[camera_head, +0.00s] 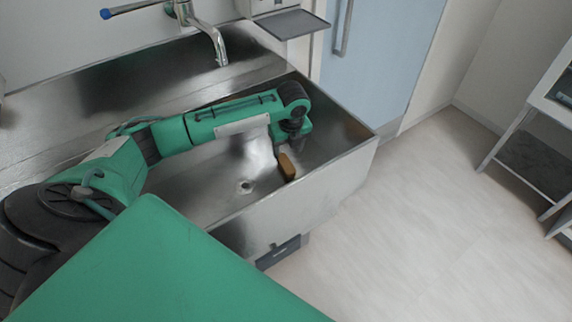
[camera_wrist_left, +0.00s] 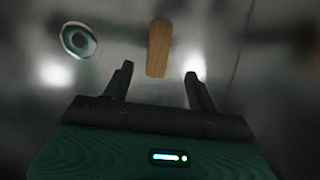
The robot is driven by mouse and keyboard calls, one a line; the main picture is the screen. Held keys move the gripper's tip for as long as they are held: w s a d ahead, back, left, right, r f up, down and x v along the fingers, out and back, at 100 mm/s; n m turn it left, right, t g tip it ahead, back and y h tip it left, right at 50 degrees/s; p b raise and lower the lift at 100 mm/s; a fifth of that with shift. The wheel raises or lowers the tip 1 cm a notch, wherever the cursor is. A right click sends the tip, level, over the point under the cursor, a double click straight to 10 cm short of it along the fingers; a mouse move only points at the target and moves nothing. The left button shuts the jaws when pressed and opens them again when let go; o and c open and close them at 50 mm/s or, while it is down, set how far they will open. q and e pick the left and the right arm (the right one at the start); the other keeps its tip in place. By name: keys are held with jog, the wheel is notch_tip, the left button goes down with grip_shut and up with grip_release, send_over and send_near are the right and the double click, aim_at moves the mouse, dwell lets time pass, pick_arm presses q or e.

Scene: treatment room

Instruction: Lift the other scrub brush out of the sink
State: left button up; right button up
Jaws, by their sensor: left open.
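The scrub brush (camera_head: 287,166), with a brown wooden top, lies on the floor of the steel sink (camera_head: 213,195) in the head view. In the left wrist view the brush (camera_wrist_left: 159,48) stands out as a long wooden block just ahead of the fingertips, roughly between their lines. My left gripper (camera_wrist_left: 160,72) is open and empty, with its two dark fingers apart on either side below the brush. In the head view my left gripper (camera_head: 292,145) hangs down inside the sink, close to the brush and partly hidden by the wrist. My right gripper is not in view.
The drain (camera_head: 245,187) lies left of the brush; it also shows in the left wrist view (camera_wrist_left: 78,39). The tap (camera_head: 213,42) hangs over the back rim. The sink's front and right walls stand close to the brush. Open floor (camera_head: 430,210) lies to the right.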

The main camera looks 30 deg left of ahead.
aim_at(286, 163)
pick_arm(q)
jog(key=shift+w+a+f, duration=0.1)
jog(key=shift+f, duration=0.55)
jog(key=shift+w+a+f, duration=0.1)
jog(key=shift+f, duration=0.5)
jog(key=shift+s+f, duration=0.1)
jog(key=shift+f, duration=0.4)
jog(key=f, duration=0.4)
jog(key=shift+a+f, duration=0.25)
jog(key=shift+a, duration=0.1)
jog(key=c, duration=1.1)
